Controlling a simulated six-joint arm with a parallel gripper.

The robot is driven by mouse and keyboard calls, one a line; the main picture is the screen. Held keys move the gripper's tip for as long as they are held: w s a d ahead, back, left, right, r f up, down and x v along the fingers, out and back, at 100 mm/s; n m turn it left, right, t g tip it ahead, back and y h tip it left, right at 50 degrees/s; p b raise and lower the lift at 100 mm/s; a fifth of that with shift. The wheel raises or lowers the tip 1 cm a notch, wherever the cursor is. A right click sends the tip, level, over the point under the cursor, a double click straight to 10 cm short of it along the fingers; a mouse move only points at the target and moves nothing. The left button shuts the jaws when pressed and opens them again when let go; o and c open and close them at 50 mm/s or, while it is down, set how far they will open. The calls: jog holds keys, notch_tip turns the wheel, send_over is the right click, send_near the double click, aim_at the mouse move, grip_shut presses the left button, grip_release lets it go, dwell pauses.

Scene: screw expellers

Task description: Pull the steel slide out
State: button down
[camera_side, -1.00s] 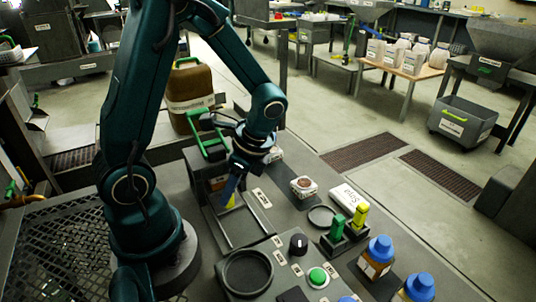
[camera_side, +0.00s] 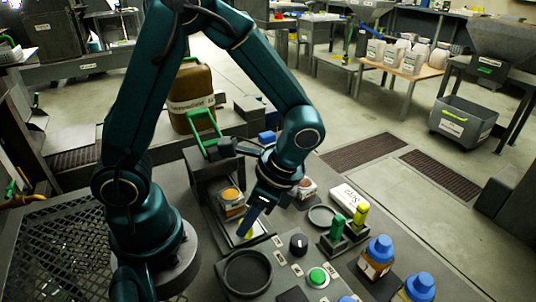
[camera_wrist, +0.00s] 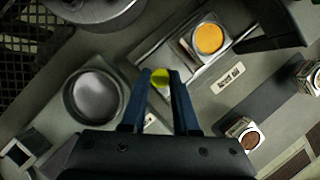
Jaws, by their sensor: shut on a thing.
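The steel slide (camera_side: 219,216) sticks out of a dark housing (camera_side: 203,172) and runs toward the front of the bench. A small jar (camera_side: 230,198) with an orange lid rides on it; the lid also shows in the wrist view (camera_wrist: 208,39). The slide's yellow handle (camera_side: 248,234) is at its front end. My gripper (camera_side: 247,225) is shut on this handle, with the blue fingers on both sides of it. In the wrist view, the yellow handle (camera_wrist: 160,77) shows between my fingertips. The fingers hide part of the handle and slide.
A round dark dish (camera_side: 247,272) lies just in front of the slide. A black knob (camera_side: 298,243) and a green button (camera_side: 318,277) are to its right. Green and yellow upright handles (camera_side: 338,228), a white box (camera_side: 350,197) and blue-capped bottles (camera_side: 377,252) stand farther right.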

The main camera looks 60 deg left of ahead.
jog(key=c, duration=0.9)
grip_release()
jog(key=shift+d, duration=0.25)
jog(key=shift+v, duration=2.6)
jog(key=shift+a, duration=0.1)
jog(key=r+n+t+h, duration=0.1)
jog(key=r+n+t, duration=0.1)
jog(key=n+t, duration=0.1)
jog(key=s+r+n+t+h, duration=0.1)
jog(key=r+n+t, duration=0.2)
jog(key=s+r+n+t+h, duration=0.1)
jog(key=r+n+t, duration=0.1)
jog(key=n, duration=0.1)
jog(key=shift+a+r+t, duration=0.3)
jog(key=shift+a+t, duration=0.05)
jog(key=shift+t, duration=0.05)
